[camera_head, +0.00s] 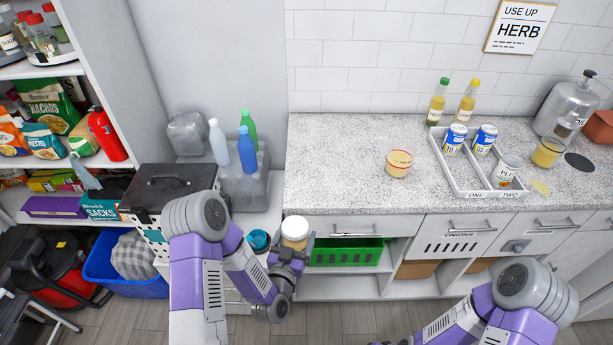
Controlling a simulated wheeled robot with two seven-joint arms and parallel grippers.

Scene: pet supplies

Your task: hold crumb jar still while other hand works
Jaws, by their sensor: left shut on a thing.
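A small jar with a white lid and tan contents (295,229), which looks like the crumb jar, is upright in my left gripper (290,254). The dark fingers are shut on it in front of the counter's left end, above the floor. Its lower part is hidden by the gripper, and its label cannot be read. My right arm enters at the lower right, and its gripper is cut off by the bottom edge.
The speckled counter (340,180) is clear at its left. It holds a tan tub (398,163), a divided white tray (449,178) with cans, and two bottles (437,103). A green crate (345,252) sits on the shelf below. A black-topped box (170,187) stands left.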

